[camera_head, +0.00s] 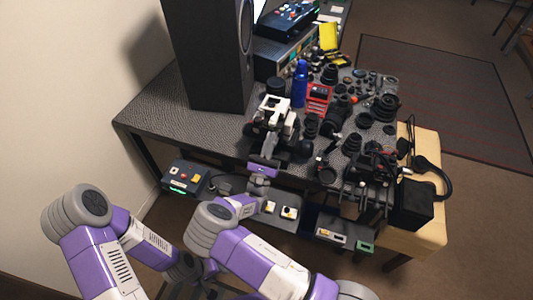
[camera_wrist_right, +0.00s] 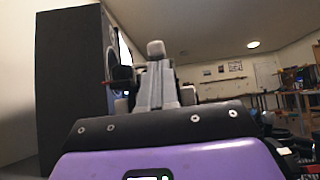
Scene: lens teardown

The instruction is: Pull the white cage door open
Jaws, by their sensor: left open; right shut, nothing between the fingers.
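The white cage (camera_head: 277,108) stands near the left front of the dark patterned table, on or among black gear. I cannot make out which part of it is the door. My right gripper (camera_head: 268,141) is at the table's front edge, just in front of the cage and pointing at it. Its grey fingers (camera_wrist_right: 156,88) are together in the right wrist view, with nothing seen between them. Whether they touch the cage is unclear.
A tall black speaker (camera_head: 211,55) stands behind and left of the cage. A blue bottle (camera_head: 300,83), a red box (camera_head: 318,98) and several black lens parts crowd the right. A control box (camera_head: 185,178) sits below the table's front. Bare table (camera_head: 160,103) lies at the left.

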